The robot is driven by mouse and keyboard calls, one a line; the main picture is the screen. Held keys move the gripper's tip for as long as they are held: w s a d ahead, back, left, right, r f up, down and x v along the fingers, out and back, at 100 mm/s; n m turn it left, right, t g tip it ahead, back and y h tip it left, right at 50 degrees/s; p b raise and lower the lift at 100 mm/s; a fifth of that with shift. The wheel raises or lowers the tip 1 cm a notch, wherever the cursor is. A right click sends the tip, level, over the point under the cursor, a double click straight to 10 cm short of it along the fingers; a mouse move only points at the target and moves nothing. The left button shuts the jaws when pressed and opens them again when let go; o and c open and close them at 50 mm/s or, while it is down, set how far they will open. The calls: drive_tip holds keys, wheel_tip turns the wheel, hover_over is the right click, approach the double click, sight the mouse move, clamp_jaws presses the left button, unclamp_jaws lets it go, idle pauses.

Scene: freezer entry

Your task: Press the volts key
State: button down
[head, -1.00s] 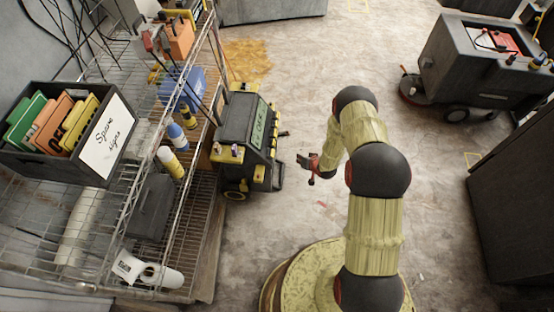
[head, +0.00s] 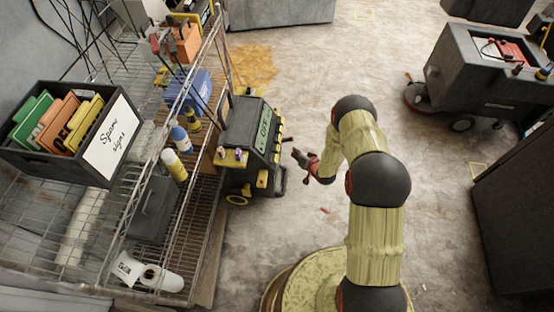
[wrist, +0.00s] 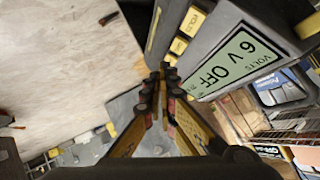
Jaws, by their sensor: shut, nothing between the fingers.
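The dark machine (head: 250,140) with a green display (head: 264,129) stands beside the wire shelf in the head view. In the wrist view its display (wrist: 237,62) reads 6 V, OFF and VOLTS. A row of yellow keys lies along the display's edge. One yellow key (wrist: 179,46) has small lettering that seems to read volts; another key (wrist: 193,21) is above it. My gripper (head: 297,156) is to the right of the machine, apart from it in the head view. In the wrist view my gripper (wrist: 164,76) is shut and empty, its tips just below the lettered key; contact cannot be told.
The wire shelf (head: 187,225) on the left holds a black box of spare signs (head: 60,165), bottles and a paper roll. Another dark machine (head: 470,75) stands at the upper right, a dark cabinet (head: 520,200) at the right. The floor between is open.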

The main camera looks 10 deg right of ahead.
sight(276, 158)
drive_tip(key=w+a+f+b, duration=0.1)
drive_tip(key=a+f+b, duration=0.1)
drive_tip(key=a, duration=0.3)
drive_tip(key=shift+w+a+f+b, duration=0.25)
drive_tip(key=shift+w+f+b, duration=0.15)
drive_tip(key=shift+f, duration=0.45)
drive_tip(key=shift+a, duration=0.1)
idle(0.7)
drive_tip(key=shift+w+a+f+b, duration=0.1)
drive_tip(key=shift+a+f+b, duration=0.15)
drive_tip(key=shift+b, duration=0.1)
drive_tip(key=shift+w+a+f+b, duration=0.1)
drive_tip(key=shift+a+f+b, duration=0.05)
drive_tip(key=shift+a+b, duration=0.2)
idle(0.8)
idle(0.3)
drive_tip(key=shift+s+d+r+p, duration=0.25)
drive_tip(key=shift+d+r, duration=0.2)
drive_tip(key=shift+d, duration=0.25)
